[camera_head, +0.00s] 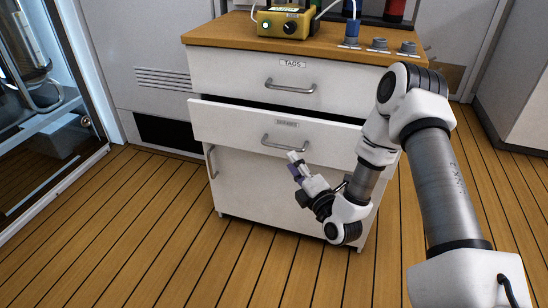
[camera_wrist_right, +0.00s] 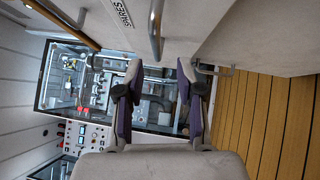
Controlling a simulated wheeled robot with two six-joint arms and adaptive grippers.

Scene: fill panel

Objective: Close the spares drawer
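The spares drawer (camera_head: 235,125) is the middle white front of the cabinet. It stands partly pulled out, with a dark gap along its top edge. Its grey bar handle (camera_head: 285,145) is at the middle of the front, below a label. The handle (camera_wrist_right: 157,28) and the SPARES label (camera_wrist_right: 122,12) also show in the right wrist view. My right gripper (camera_head: 294,162) is just below and in front of the handle. In the right wrist view its fingers (camera_wrist_right: 160,72) are apart with nothing between them, and the handle lies beyond the tips. My left gripper is in neither view.
The TAGS drawer (camera_head: 240,73) above looks shut. A cabinet door with an upright handle (camera_head: 212,162) is below. A yellow box (camera_head: 284,22) and several small metal items stand on the wooden top (camera_head: 222,32). The plank floor (camera_head: 170,210) in front is clear.

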